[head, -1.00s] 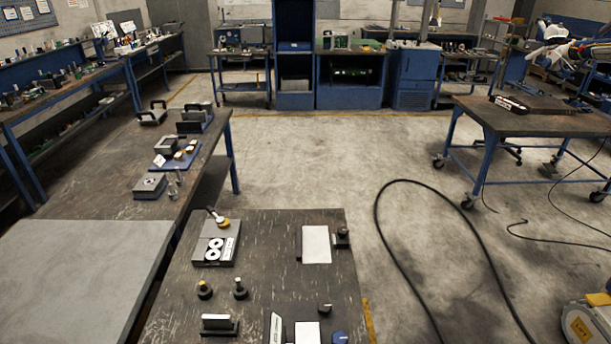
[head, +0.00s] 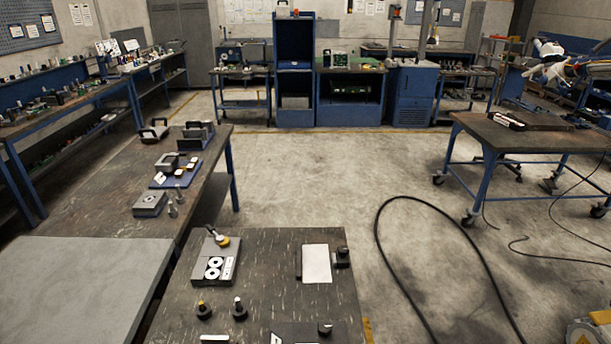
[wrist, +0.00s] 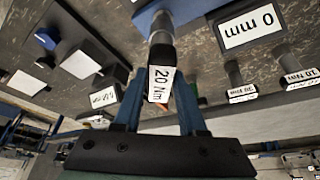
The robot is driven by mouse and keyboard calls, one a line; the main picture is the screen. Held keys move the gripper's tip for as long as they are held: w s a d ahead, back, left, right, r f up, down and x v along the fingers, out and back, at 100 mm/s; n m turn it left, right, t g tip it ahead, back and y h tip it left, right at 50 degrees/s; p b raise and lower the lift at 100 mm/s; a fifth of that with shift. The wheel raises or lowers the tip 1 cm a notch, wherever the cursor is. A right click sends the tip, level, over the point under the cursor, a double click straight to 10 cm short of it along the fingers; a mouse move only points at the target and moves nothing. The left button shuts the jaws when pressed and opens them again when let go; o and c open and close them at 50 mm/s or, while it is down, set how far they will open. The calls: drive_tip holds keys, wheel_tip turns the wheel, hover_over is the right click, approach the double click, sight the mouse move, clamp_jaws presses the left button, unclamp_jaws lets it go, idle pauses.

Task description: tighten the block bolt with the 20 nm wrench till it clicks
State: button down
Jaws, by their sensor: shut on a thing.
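In the wrist view, my gripper (wrist: 160,105) has its blue fingers closed around a dark handle with a white "20 Nm" label, the 20 Nm wrench (wrist: 160,84). A grey metal part of the wrench reaches toward the top of the picture. My gripper is not visible in the head view. I cannot clearly pick out the block bolt. In the head view, a grey block (head: 208,271) with two white rings lies on the near table, with a yellow-and-black piece (head: 222,241) at its far end.
In the wrist view, other labelled handles (wrist: 235,77) stand at the right, near a "0 mm" plate (wrist: 250,26). In the head view, a white sheet (head: 316,263) and two dark knobbed pieces (head: 240,311) are on the near table. A black cable (head: 380,225) loops over the floor at right.

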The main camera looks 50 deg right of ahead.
drive_tip(key=shift+f+b, duration=1.05)
drive_tip(key=shift+f, duration=0.55)
drive_tip(key=shift+r, duration=0.1)
idle(0.5)
drive_tip(key=shift+m+h+p, duration=0.5)
drive_tip(key=shift+m+p, duration=0.35)
drive_tip(key=shift+m, duration=0.45)
drive_tip(key=shift+m+h+p, duration=0.3)
drive_tip(key=shift+m, duration=0.4)
drive_tip(key=m+h+p, duration=0.1)
drive_tip(key=m, duration=0.2)
drive_tip(key=shift+g+p, duration=0.3)
drive_tip(key=shift+p, duration=0.05)
drive_tip(key=shift+m+h, duration=0.3)
drive_tip(key=shift+m, duration=0.3)
